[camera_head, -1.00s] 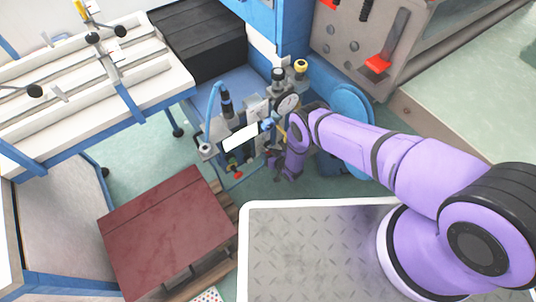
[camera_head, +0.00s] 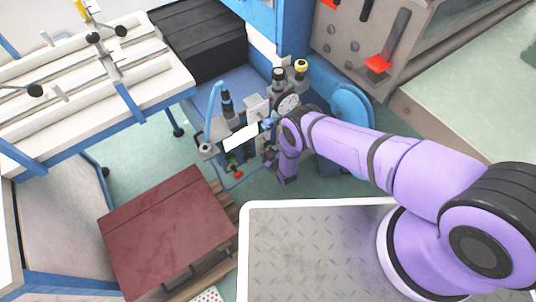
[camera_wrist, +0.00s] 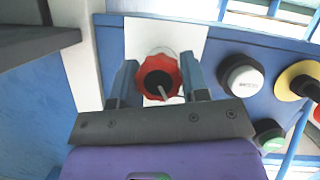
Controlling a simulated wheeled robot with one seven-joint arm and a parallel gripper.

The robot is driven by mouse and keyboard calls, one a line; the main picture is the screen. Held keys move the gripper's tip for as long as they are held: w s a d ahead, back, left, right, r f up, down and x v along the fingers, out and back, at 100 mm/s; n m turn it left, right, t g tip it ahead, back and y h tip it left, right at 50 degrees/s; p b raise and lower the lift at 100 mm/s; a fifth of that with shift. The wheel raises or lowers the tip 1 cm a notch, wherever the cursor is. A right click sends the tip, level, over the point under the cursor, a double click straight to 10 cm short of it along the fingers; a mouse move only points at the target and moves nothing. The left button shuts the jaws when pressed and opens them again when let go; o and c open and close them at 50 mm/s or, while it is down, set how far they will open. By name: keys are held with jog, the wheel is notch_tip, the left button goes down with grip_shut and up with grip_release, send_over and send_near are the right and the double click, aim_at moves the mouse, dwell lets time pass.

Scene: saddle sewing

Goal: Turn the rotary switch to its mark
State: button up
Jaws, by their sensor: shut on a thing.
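The rotary switch (camera_wrist: 158,76) is a red scalloped knob with a black centre, on a white plate (camera_wrist: 190,38) in the wrist view. A thin pale pointer runs from its centre downward and slightly right. My gripper (camera_wrist: 157,80) has one blue-grey finger on each side of the knob and is shut on it. I cannot make out a separate target mark on the plate. In the head view my wrist (camera_head: 289,148) is at the machine's small control assembly and hides the knob.
In the wrist view a white-and-black button (camera_wrist: 243,77), a yellow-ringed knob (camera_wrist: 292,76) and a green button (camera_wrist: 270,135) sit right of the switch. In the head view a gauge (camera_head: 289,103) is close to my wrist. A dark red box (camera_head: 165,230) stands lower left.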

dwell(0.3)
jog(key=o, duration=0.9)
jog(key=shift+s, duration=0.1)
jog(key=v, duration=1)
jog(key=shift+s+d+r, duration=0.15)
jog(key=shift+s, duration=0.15)
